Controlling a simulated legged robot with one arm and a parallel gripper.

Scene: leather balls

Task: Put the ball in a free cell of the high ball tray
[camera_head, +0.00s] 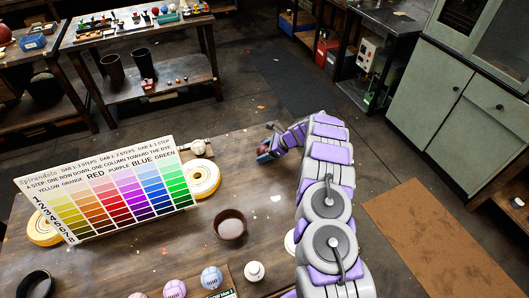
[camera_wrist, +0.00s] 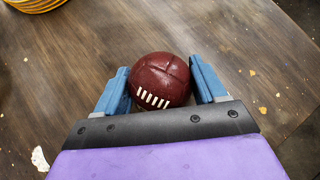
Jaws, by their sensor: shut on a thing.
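A dark red-brown leather ball (camera_wrist: 160,80) with white stitches sits between the two blue jaws of my gripper (camera_wrist: 159,72) in the wrist view. My gripper is shut on it. In the head view my gripper (camera_head: 266,148) is over the far right part of the wooden table, with a small dark red patch of the ball showing. At the bottom edge of the head view, pink and lilac balls (camera_head: 175,289) sit by a partly visible wooden holder with a label (camera_head: 221,294). Most of that holder is cut off, so its cells and height cannot be told.
A colour chart board (camera_head: 110,190) stands on the table (camera_head: 185,245) between yellow rolls (camera_head: 201,178). A brown bowl (camera_head: 230,224) and a white knobbed piece (camera_head: 254,271) lie left of my arm. A dark round bowl (camera_head: 36,284) is at lower left.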

